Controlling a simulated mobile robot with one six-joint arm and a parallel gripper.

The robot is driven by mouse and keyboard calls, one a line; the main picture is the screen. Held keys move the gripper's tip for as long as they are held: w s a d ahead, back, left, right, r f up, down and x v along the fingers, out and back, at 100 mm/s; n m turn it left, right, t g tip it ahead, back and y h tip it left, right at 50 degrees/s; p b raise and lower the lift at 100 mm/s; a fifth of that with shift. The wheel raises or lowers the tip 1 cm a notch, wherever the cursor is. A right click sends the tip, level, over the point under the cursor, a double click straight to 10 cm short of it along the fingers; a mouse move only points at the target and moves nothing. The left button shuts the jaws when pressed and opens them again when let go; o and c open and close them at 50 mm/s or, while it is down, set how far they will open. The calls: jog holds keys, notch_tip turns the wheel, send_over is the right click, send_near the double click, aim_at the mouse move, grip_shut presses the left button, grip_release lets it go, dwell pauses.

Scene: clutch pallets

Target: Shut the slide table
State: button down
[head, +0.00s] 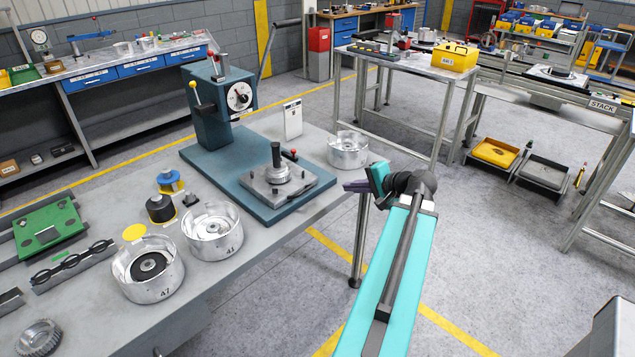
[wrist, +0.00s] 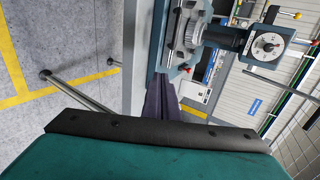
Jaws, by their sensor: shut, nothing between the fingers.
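The slide table (head: 262,190) is a grey metal plate on the blue-green base (head: 205,160) of the press. It stands at the base's right end, out from under the press head (head: 238,97). A round hub with a black upright post (head: 276,156) sits on it, and a red-tipped lever shows behind the post. My gripper (head: 354,187) is off the bench's right edge, to the right of the slide table and apart from it. Its purple fingers are shut and empty. In the wrist view the fingers (wrist: 161,100) point toward the slide table (wrist: 184,36), shown sideways.
A silver drum (head: 348,152) stands on the bench near its right edge, close to my gripper. A white card (head: 292,119) stands behind the slide table. Two more drums (head: 212,230) (head: 147,268) stand at the front left.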

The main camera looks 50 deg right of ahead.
jog(key=shift+w, duration=0.15)
jog(key=p, duration=0.4)
send_near(313, 182)
jog(key=x, duration=0.4)
jog(key=shift+f, duration=0.5)
jog(key=shift+w+f+p, duration=0.1)
jog(key=shift+w+p, duration=0.3)
jog(key=shift+w, duration=0.45)
jog(key=shift+d, duration=0.15)
